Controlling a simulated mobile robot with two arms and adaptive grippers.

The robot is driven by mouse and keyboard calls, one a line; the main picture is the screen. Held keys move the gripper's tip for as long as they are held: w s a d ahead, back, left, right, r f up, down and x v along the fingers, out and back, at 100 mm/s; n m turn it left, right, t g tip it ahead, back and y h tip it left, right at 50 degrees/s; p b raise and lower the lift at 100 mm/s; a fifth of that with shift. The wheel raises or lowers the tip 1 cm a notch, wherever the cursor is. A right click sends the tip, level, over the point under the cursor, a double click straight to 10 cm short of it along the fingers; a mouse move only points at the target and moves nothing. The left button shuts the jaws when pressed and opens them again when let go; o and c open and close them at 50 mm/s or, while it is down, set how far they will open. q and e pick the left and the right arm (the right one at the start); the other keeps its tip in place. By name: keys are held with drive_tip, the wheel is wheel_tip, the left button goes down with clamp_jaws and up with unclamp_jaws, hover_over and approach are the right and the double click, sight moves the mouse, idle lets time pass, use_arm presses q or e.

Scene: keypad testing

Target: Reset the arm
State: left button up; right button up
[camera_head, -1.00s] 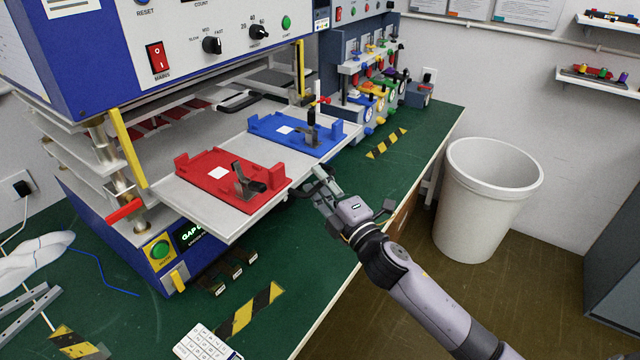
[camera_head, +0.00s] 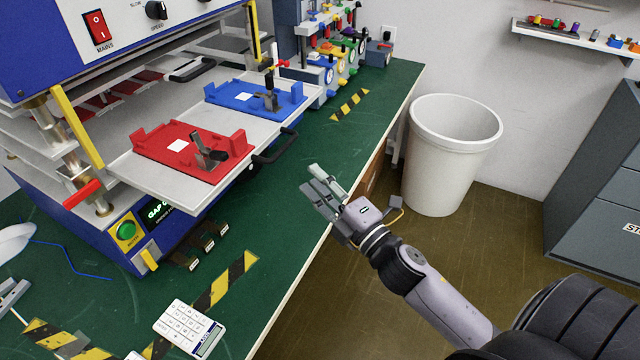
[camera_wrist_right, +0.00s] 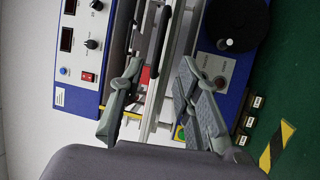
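My right gripper (camera_head: 322,178) hangs in the air near the front edge of the green bench, its fingers pointing up and left. In the right wrist view its two fingers (camera_wrist_right: 160,68) stand apart with nothing held between them. The gripper is clear of the black handle (camera_head: 274,146) on the side of the machine's pulled-out tray (camera_head: 160,196). The tray carries a red fixture (camera_head: 180,146) and a blue fixture (camera_head: 245,96), each with a toggle clamp.
A white keypad (camera_head: 188,326) lies on the bench (camera_head: 262,215) near hazard tape. A white bin (camera_head: 450,160) stands on the floor right of the bench, behind my right arm. A grey cabinet (camera_head: 600,180) is at far right. Floor between them is open.

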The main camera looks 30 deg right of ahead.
drive_tip(key=shift+s, duration=0.3)
drive_tip(key=shift+d, duration=0.1)
drive_tip(key=d+f+m+g+h, duration=0.2)
drive_tip(key=f+m, duration=0.1)
drive_tip(key=f, duration=0.9)
drive_tip(key=d+f+m+g+h, duration=0.1)
drive_tip(key=d+f+m+g, duration=0.15)
drive_tip(key=f, duration=0.95)
drive_tip(key=s+f+m+g+h, duration=0.15)
drive_tip(key=s+f, duration=0.25)
drive_tip(key=f, duration=0.5)
drive_tip(key=s+f+m+g, duration=0.3)
drive_tip(key=s+f, duration=0.1)
drive_tip(key=f, duration=0.4)
drive_tip(key=s+a+f+m+g, duration=0.2)
drive_tip(key=s+f, duration=0.5)
drive_tip(key=s, duration=0.4)
drive_tip(key=s+a+f+m+g, duration=0.2)
drive_tip(key=s+f+g, duration=0.2)
drive_tip(key=s+f, duration=0.4)
drive_tip(key=s+a+f+m+g, duration=0.2)
drive_tip(key=s+f, duration=0.5)
drive_tip(key=s, duration=0.7)
drive_tip(key=shift+a+f+m+g+y, duration=0.3)
drive_tip(key=shift+m+g, duration=0.2)
drive_tip(key=shift+g, duration=0.3)
